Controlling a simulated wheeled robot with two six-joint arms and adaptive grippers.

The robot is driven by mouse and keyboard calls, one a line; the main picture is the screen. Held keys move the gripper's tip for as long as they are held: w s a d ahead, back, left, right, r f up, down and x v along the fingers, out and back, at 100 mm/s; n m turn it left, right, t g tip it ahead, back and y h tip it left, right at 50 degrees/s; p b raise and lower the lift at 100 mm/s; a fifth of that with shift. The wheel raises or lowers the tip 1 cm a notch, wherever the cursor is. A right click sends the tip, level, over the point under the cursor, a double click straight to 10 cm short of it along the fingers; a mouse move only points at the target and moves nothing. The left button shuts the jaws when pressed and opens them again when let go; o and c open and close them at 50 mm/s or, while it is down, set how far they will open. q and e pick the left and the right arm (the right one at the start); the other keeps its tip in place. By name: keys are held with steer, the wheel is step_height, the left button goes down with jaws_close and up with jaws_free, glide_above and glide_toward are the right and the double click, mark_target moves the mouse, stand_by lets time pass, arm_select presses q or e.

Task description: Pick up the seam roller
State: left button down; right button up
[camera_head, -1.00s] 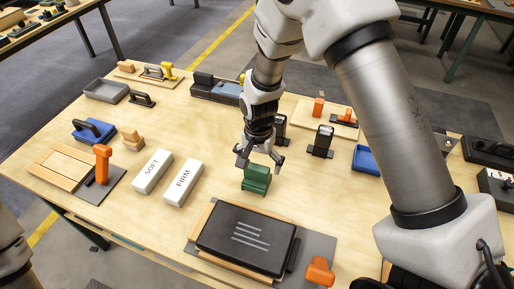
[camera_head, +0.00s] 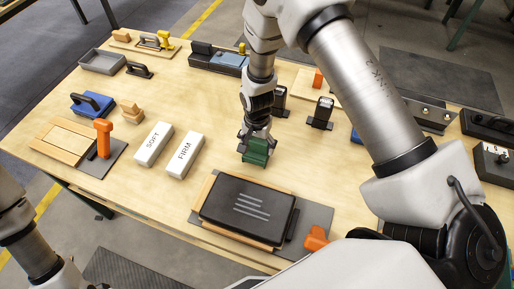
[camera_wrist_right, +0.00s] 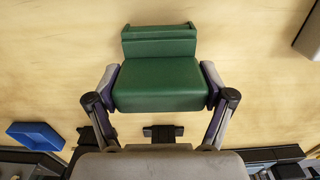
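A dark green, stepped block (camera_head: 257,151) is on the table below my right gripper (camera_head: 256,138). I cannot tell by its look alone whether it is the seam roller. In the right wrist view the green block (camera_wrist_right: 160,80) fills the space between the two fingers of the right gripper (camera_wrist_right: 160,85). One finger pad presses against each side of it, so the gripper looks shut on it. Its underside is hidden, and I cannot tell if it is off the table. My left arm shows at the lower left, but its gripper is out of view.
A black padded board (camera_head: 247,210) lies in front of the green block. White SOFT (camera_head: 153,144) and FIRM (camera_head: 184,155) blocks lie to its left. A black upright tool (camera_head: 321,113) stands to the right. An orange-handled tool (camera_head: 103,138) stands farther left. Bare tabletop surrounds the block.

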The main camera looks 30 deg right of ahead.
steer(key=c, duration=0.4)
steer(key=shift+w+r, duration=0.15)
steer(key=shift+r, duration=0.3)
step_height(320, 180, up, 8)
steer(key=shift+r+b, duration=0.25)
steer(key=shift+b, duration=1)
steer(key=shift+r, duration=0.25)
